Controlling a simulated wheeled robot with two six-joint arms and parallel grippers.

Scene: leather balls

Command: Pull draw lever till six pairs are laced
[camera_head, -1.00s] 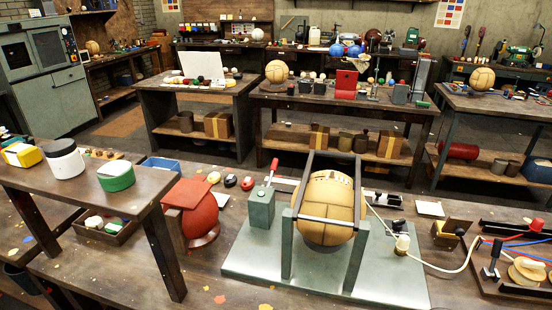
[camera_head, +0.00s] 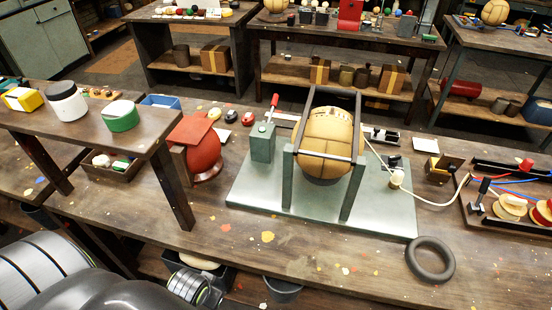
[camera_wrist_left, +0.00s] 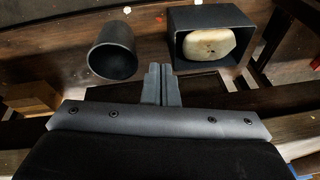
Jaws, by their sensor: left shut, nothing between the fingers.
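The draw lever (camera_head: 272,108) has a red handle and stands upright on a small green box (camera_head: 263,142) at the left of a green base plate (camera_head: 250,195). A tan panelled ball (camera_head: 326,145) sits in the dark frame (camera_head: 288,180) on the same plate. Small dark lacing marks show on the ball's upper part; I cannot tell how many pairs are laced. In the left wrist view my left gripper (camera_wrist_left: 161,84) is shut and empty, away from the lever. In the head view only part of my left arm shows at the lower left. My right gripper is not in view.
In the left wrist view a dark cup (camera_wrist_left: 113,60) and a dark box with a pale object (camera_wrist_left: 210,45) lie beyond the fingers. A black ring (camera_head: 412,262) lies at the bench's front. A raised side table (camera_head: 150,140) stands left.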

